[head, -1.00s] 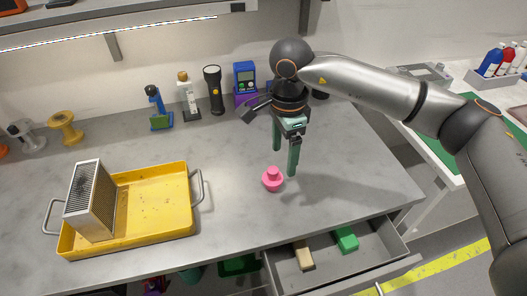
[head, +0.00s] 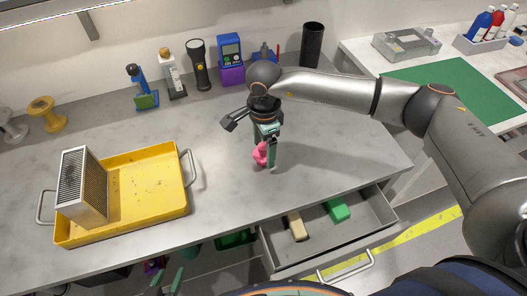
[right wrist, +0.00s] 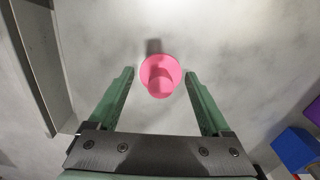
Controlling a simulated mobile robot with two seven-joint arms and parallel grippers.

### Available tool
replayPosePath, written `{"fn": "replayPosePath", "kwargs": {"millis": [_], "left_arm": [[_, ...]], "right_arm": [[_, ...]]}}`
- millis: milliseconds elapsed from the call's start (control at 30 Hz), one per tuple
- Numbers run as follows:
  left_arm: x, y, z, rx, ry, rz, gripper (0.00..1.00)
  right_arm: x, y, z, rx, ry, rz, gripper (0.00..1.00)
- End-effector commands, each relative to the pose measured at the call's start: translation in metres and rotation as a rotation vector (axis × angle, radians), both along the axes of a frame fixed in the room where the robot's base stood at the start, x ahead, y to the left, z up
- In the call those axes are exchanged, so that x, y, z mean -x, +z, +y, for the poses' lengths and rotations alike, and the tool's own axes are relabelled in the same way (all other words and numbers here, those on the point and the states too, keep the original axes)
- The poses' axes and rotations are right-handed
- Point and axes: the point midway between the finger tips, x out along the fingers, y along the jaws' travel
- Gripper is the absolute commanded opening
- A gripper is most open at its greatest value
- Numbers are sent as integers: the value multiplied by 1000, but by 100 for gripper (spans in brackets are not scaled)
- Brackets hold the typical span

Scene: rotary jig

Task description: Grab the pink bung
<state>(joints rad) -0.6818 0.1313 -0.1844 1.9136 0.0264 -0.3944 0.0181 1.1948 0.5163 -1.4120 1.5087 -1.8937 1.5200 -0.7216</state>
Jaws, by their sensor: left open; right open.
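The pink bung (head: 261,155) stands on the grey bench top, left of the open drawer's back edge. My right gripper (head: 264,155) points down over it with its green fingers open. In the right wrist view the bung (right wrist: 160,75) lies centred between the open fingertips (right wrist: 160,77), with a gap to each finger. In the head view one finger partly covers the bung. My left gripper (head: 169,281) shows at the bottom edge below the bench front, open and empty, with only its green fingers in view.
A yellow tray (head: 150,206) holding a metal filter block (head: 83,186) is on the left. An open drawer (head: 368,225) with a green block (head: 339,210) and a beige block (head: 297,226) juts out in front. Bottles, a torch (head: 199,66) and devices line the back.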

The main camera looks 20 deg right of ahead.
Motion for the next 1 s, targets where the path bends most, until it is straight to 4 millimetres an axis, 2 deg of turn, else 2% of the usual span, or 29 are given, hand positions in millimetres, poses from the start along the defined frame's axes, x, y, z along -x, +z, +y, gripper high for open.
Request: {"fn": "replayPosePath", "kwargs": {"millis": [100,200,433,1000], "left_arm": [[0,4,0,-1,-1,-1,50],[-1,4,0,-1,-1,-1,50],[-1,4,0,0,-1,-3,50],[-2,4,0,-1,0,-4,50]], "right_arm": [[0,-15,0,0,-1,2,82],[0,-21,0,-1,0,1,82],[0,-22,0,-1,0,0,81],[0,-22,0,-1,0,-1,17]]}}
